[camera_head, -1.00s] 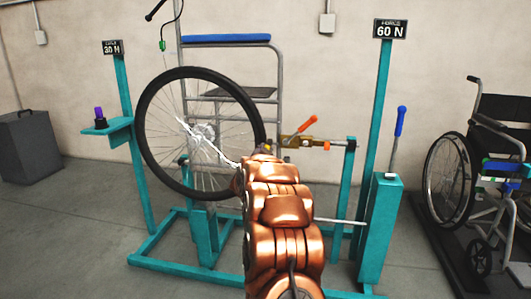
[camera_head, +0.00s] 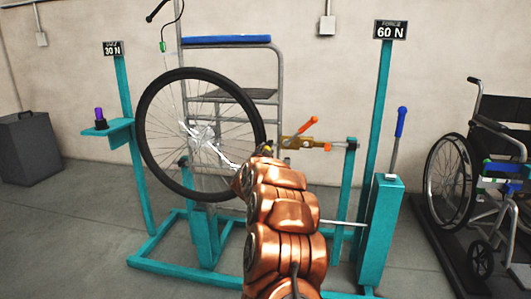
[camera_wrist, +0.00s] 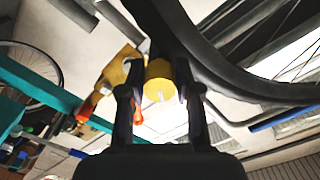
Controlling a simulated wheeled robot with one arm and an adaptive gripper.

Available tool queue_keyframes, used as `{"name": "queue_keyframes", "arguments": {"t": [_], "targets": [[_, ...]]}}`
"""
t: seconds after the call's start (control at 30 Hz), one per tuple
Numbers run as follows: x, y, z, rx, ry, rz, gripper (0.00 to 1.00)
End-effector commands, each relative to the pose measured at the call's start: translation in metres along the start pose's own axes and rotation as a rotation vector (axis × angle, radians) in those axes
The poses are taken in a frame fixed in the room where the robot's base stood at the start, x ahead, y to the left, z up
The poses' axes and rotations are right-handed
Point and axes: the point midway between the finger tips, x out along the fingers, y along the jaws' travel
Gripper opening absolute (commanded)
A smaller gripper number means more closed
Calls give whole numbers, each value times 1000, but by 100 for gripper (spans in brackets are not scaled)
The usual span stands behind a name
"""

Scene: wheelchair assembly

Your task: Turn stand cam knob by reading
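The yellow cam knob (camera_wrist: 159,80) sits between the two fingers of my gripper (camera_wrist: 160,78) in the wrist view. A short white mark shows on its round face, toward the bottom of the picture. The fingers lie close against both sides and appear shut on it. In the head view, a small piece of yellow knob (camera_head: 267,148) shows beyond my arm, beside the wheel's right rim; my arm hides most of my gripper. The teal stand (camera_head: 160,258) carries a spoked wheel (camera_head: 144,135). Signs read "60 N" (camera_head: 390,30) and "30 N" (camera_head: 113,48).
A brass clamp with an orange handle (camera_head: 308,124) is right of the knob. A blue-handled lever (camera_head: 401,122) stands on the teal box. A purple-topped piece (camera_head: 99,115) sits on the left shelf. A wheelchair (camera_head: 490,170) stands at right, a grey case (camera_head: 28,148) at left.

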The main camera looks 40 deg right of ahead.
Motion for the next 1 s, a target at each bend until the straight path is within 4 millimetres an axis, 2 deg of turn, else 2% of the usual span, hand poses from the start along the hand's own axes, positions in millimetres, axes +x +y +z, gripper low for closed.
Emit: {"name": "queue_keyframes", "arguments": {"t": [0.03,0.2,0.63,1.0], "targets": [[0,0,-1,0,1,0,39],[0,0,0,0,-1,0,56],[-6,0,2,-1,-5,1,56],[-45,-2,1,1,-4,-1,56]]}}
